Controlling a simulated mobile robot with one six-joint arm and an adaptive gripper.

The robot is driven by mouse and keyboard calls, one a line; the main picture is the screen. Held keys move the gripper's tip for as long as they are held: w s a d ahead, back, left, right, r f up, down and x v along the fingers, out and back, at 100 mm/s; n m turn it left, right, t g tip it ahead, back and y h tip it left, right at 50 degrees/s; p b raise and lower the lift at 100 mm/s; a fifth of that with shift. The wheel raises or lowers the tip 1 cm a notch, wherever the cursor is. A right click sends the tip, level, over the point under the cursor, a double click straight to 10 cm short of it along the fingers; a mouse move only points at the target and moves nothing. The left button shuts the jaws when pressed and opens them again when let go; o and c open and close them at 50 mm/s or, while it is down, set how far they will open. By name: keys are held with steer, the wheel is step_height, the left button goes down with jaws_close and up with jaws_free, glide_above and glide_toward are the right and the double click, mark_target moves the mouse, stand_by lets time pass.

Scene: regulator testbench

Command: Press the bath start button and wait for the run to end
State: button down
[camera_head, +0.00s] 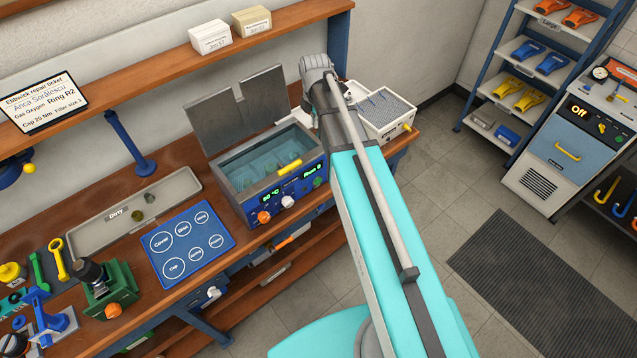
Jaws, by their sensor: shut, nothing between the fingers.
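The bath (262,187) is a blue and grey box on the wooden bench, with pale water inside. A grey notched panel (225,112) stands upright behind it, and a yellow handle (289,166) shows at its front rim. Its front panel has small lit green displays, too small to read surely, an orange knob (264,217), a pale knob (288,202) and a green button (318,182) at the right end. My turquoise arm reaches up just right of the bath. My gripper is not visible; the arm's far end hides that area.
A white tray unit (385,108) stands right of the bath, partly behind my arm. Left of the bath are a blue labelled mat (186,243), a tray marked Dirty (90,224) with small parts, and a green fixture (108,290). Open floor lies right of my arm.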

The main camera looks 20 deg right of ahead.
steer(key=shift+s, duration=0.1)
steer(key=shift+s+a+f+m+b, duration=0.1)
steer(key=shift+s+f+m+b, duration=0.25)
steer(key=shift+s+m, duration=0.45)
steer(key=s+f+m+b, duration=0.3)
steer(key=s+m, duration=0.4)
steer(key=m, duration=0.3)
steer(key=s+a+f+m+b, duration=0.1)
steer(key=s+f+m+b, duration=0.3)
steer(key=s+m, duration=0.3)
steer(key=m, duration=0.3)
steer(key=shift+s+a+f, duration=0.15)
steer(key=shift+s+a, duration=0.1)
steer(key=shift+s, duration=0.1)
